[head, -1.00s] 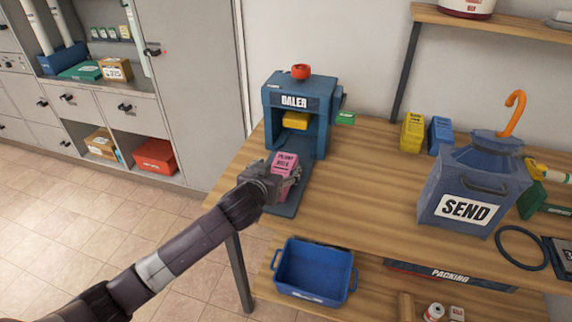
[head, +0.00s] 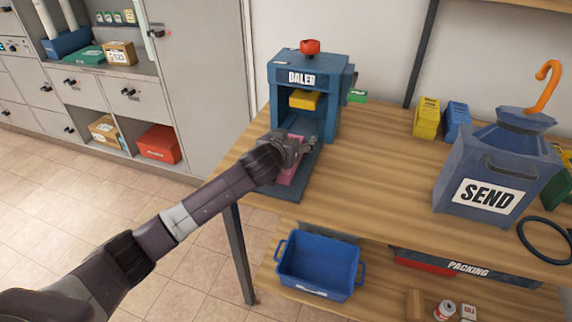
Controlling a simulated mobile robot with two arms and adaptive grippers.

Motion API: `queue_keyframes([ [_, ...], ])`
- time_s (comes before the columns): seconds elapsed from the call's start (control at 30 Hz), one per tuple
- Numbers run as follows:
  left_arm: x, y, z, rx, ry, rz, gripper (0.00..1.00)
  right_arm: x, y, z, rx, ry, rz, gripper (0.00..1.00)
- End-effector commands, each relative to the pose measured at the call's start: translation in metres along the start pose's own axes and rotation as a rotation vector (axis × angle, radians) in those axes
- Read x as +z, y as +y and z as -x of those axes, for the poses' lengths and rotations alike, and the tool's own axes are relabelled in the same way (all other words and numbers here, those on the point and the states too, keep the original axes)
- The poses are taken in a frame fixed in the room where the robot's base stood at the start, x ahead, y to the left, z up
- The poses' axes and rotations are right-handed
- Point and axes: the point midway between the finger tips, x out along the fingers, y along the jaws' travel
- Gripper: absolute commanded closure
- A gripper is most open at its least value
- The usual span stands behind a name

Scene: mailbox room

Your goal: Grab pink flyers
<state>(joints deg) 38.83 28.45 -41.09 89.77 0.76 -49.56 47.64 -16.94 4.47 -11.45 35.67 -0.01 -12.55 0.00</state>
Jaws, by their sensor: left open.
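The pink flyers (head: 289,173) form a pink stack on the tray of the blue baler (head: 332,78), at the left end of the wooden table. My left gripper (head: 311,146) is open and sits over the stack, covering much of it. Whether its fingers touch the stack cannot be told. A yellow block (head: 305,99) shows inside the baler's opening, behind the gripper. My right gripper is not in view.
A blue bin (head: 318,264) stands on the shelf below the table. A blue SEND box (head: 488,193) stands at the right, with yellow (head: 426,117) and blue (head: 457,121) packs behind it. The table (head: 380,180) is clear between baler and SEND box.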

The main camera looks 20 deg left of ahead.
Motion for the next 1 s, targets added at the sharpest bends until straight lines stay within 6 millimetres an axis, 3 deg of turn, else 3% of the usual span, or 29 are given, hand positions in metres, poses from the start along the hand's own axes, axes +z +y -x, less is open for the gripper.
queue_keyframes([
  [0.23,-0.0005,0.0002,-0.0007,0.0,-0.001,0.0,0.3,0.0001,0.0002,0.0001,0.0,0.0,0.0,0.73],
  [0.77,-0.0001,-0.0002,-0.0006,0.0,-0.001,-0.001,0.88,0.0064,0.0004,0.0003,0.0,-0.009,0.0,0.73],
  [1.0,-0.0027,-0.0002,-0.0001,0.0,0.003,0.0,0.88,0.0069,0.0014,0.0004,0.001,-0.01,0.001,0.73],
])
